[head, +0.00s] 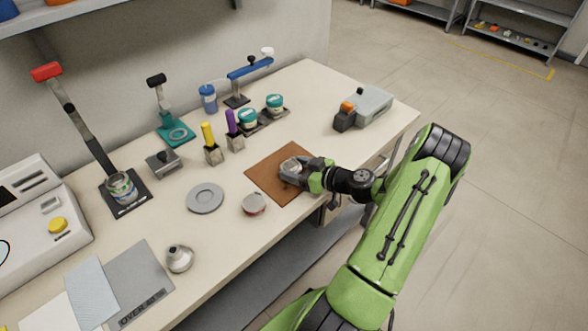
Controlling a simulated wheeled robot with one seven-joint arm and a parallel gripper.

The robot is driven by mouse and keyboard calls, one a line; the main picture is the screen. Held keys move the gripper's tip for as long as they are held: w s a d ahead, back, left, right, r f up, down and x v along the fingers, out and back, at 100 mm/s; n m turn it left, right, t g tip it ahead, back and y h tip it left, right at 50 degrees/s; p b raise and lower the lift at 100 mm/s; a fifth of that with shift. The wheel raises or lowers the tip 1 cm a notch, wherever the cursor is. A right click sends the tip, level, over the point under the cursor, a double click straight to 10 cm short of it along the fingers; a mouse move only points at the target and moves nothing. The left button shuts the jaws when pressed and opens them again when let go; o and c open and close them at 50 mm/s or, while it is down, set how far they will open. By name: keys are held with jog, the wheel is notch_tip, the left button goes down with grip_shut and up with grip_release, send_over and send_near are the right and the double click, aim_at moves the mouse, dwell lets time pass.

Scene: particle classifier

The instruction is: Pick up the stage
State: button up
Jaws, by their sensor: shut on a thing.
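My gripper (288,173) reaches in from the right, low over a brown square mat (265,180) on the table. It is shut on a small pale round piece (291,163), which I take for the stage. The fingers hide much of that piece, and I cannot tell whether it touches the mat or is a little above it.
Yellow (207,134) and purple (231,122) handled tools stand behind. A grey device (371,104) sits back right.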

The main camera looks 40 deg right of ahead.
notch_tip(320, 180, up, 18)
jog(key=p, duration=0.4)
jog(key=shift+w+f, duration=0.1)
jog(key=shift+f, duration=0.1)
dwell(0.9)
